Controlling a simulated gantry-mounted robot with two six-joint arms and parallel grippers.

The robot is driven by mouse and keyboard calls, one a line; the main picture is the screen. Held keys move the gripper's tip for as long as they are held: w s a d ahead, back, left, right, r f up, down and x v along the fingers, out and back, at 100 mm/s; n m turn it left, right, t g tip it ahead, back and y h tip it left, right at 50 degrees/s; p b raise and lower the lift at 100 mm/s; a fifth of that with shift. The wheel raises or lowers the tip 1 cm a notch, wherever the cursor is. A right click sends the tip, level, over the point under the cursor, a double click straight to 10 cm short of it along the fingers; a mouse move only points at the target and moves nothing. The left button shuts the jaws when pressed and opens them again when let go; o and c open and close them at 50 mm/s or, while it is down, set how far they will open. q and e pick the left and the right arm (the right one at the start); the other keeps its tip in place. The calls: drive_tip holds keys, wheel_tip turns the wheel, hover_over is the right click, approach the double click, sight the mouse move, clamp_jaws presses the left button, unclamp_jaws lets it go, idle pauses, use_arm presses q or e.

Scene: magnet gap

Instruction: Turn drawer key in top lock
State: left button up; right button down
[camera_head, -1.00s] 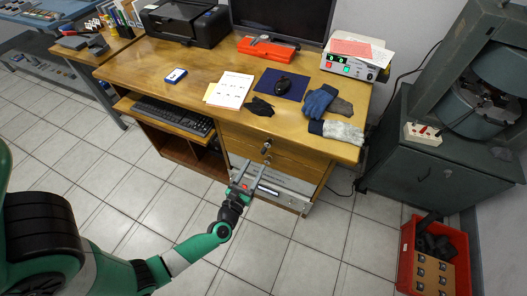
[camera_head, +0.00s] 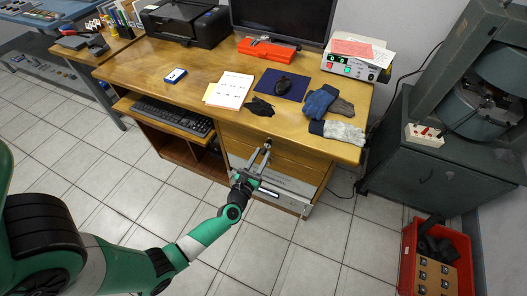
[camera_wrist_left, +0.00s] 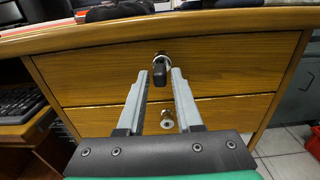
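The wooden desk's drawer front (camera_wrist_left: 90,80) fills the left wrist view. The top lock holds a key with a dark head (camera_wrist_left: 160,74) sticking out of a silver cylinder. A lower lock (camera_wrist_left: 167,119) sits on the drawer below, seen between my fingers. My left gripper (camera_wrist_left: 164,76) is open, one finger on each side of the key head, with a gap visible around it. In the head view my left gripper (camera_head: 262,153) is at the drawers, and its fingers largely cover the locks. My right gripper is not in view.
The desktop (camera_head: 205,65) overhangs just above the top drawer. A keyboard (camera_head: 172,115) on a pull-out tray is left of the drawers. Silver equipment (camera_head: 285,187) stands below them. Gloves (camera_head: 335,131) lie at the desk's front right edge. The tiled floor in front is open.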

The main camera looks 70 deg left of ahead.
use_arm(q)
clamp_jaws()
drive_tip(key=shift+f+n+b, duration=0.15)
drive_tip(key=shift+n+b, duration=0.45)
drive_tip(key=shift+n, duration=0.3)
drive_tip(key=shift+d+n+b, duration=0.1)
drive_tip(key=shift+n+b, duration=0.2)
drive_tip(key=shift+n, duration=0.7)
